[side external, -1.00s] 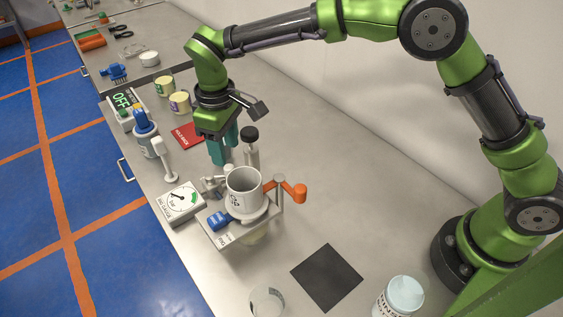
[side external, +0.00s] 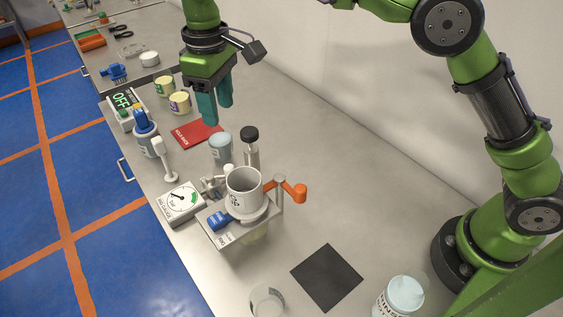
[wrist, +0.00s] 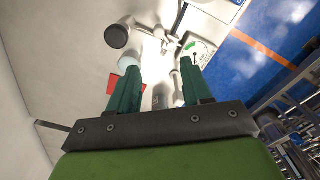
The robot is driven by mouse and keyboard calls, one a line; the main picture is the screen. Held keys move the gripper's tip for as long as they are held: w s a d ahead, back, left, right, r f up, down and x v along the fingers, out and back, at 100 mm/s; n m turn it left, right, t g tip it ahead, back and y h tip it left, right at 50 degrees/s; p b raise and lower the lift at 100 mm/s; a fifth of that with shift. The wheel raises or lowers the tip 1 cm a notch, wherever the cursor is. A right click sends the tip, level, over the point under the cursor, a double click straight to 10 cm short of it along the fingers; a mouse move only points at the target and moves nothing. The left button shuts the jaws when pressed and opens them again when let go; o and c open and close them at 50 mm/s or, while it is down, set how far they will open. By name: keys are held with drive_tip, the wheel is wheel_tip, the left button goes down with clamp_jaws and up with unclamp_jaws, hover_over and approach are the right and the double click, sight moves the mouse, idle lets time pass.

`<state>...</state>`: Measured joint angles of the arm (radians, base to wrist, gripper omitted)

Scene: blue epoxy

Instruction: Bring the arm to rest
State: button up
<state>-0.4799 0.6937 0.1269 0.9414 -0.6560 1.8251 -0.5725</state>
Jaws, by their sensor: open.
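My gripper (side external: 216,108) has two teal fingers and hangs above the bench, pointing down. Its fingers are apart with nothing between them. It is above and behind a light blue-lidded jar (side external: 221,147), clear of it. The wrist view also shows my gripper (wrist: 156,80) open, with the bench below. The red booklet (side external: 196,134) lies on the bench near the fingers, and part of it shows in the wrist view (wrist: 113,83).
A stand with a white cup (side external: 244,188) and an orange-handled lever (side external: 297,192) is in the middle. A dark-capped bottle (side external: 250,146), a gauge (side external: 180,203) and two tins (side external: 180,103) stand nearby. A black mat (side external: 327,277) lies at the front.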

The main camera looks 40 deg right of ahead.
drive_tip(key=shift+w, duration=0.1)
drive_tip(key=s+d+r+m+t+y, duration=0.2)
drive_tip(key=s+d+m+t, duration=0.5)
drive_tip(key=s+d, duration=1.5)
drive_tip(key=d+r+m, duration=0.1)
drive_tip(key=d+m, duration=0.1)
drive_tip(key=m, duration=0.1)
drive_tip(key=shift+m, duration=0.3)
